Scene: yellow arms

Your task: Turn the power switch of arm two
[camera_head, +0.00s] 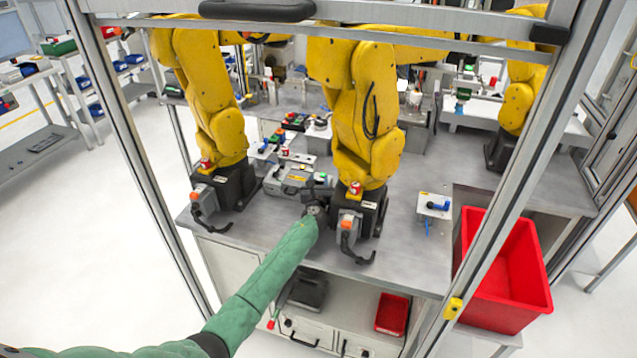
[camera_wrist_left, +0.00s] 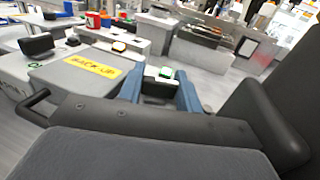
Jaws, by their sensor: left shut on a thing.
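Several yellow robot arms stand in the cell, and the one nearest the middle (camera_head: 365,100) rises from a black base with a grey box (camera_head: 350,222) on its front. A red knob (camera_head: 355,187) shows on that base. My left gripper (camera_head: 318,204) reaches over the bench, just left of this base. In the left wrist view its blue fingertips (camera_wrist_left: 167,92) are shut around a small dark block with a green-lit switch (camera_wrist_left: 165,72). Which arm this switch belongs to cannot be told. A second switch (camera_wrist_left: 118,46), lit orange, sits to the left. My right gripper is not in view.
A grey box with a yellow BACK-UP label (camera_wrist_left: 95,66) lies left of my fingers. A red bin (camera_head: 500,305) stands at the right of the bench. Metal frame posts (camera_head: 130,140) border the cell. The bench front (camera_head: 400,265) is mostly clear.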

